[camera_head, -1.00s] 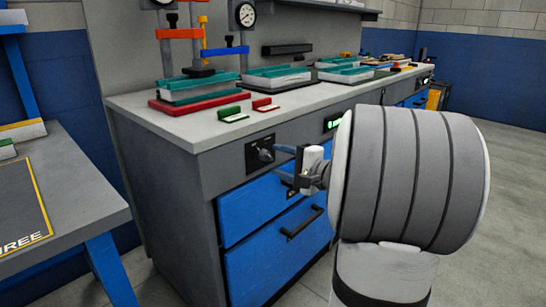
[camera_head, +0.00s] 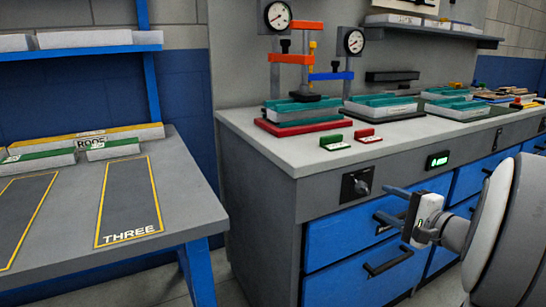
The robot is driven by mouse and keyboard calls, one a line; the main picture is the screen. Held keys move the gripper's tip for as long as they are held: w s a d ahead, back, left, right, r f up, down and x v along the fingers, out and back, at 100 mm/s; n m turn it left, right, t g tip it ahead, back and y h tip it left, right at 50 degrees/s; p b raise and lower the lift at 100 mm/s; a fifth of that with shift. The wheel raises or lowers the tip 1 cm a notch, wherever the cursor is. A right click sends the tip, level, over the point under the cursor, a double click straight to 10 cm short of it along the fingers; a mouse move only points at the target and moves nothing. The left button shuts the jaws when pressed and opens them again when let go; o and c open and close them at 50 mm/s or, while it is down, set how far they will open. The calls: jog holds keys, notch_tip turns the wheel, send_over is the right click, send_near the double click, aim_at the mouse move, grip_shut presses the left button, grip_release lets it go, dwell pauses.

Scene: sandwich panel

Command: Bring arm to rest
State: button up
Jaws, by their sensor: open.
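My gripper (camera_head: 393,203) is at the right, in front of the blue drawers of the grey workbench (camera_head: 257,148). A black control panel with a knob (camera_head: 357,184) on the bench front lies just left of the fingertips in the picture. I cannot tell whether the fingers touch it. My arm runs off the right edge.
A grey table (camera_head: 70,208) marked THREE stands at left, holding several sandwich panels (camera_head: 90,140). On the workbench are a press with a red base (camera_head: 303,126), green and red tags (camera_head: 333,141), and several teal-topped panels (camera_head: 380,103). A gap separates table and bench.

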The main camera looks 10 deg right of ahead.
jog(key=s+a+r+n+g+y+p, duration=0.1)
jog(key=s+a+r+n+g+p, duration=0.35)
jog(key=a+p, duration=0.5)
jog(key=s+a+r+n+g+p, duration=0.35)
jog(key=a+r+g+p, duration=0.25)
jog(key=a+p, duration=0.35)
jog(key=s+r+n+g+h+p, duration=0.2)
jog(key=s+r+n+h+p, duration=0.5)
jog(key=s+r+p, duration=0.3)
notch_tip(320, 180, up, 5)
jog(key=p, duration=0.7)
jog(key=shift+s+a+h+p, duration=0.15)
jog(key=shift+s+h+p, duration=0.05)
jog(key=shift+h+p, duration=0.15)
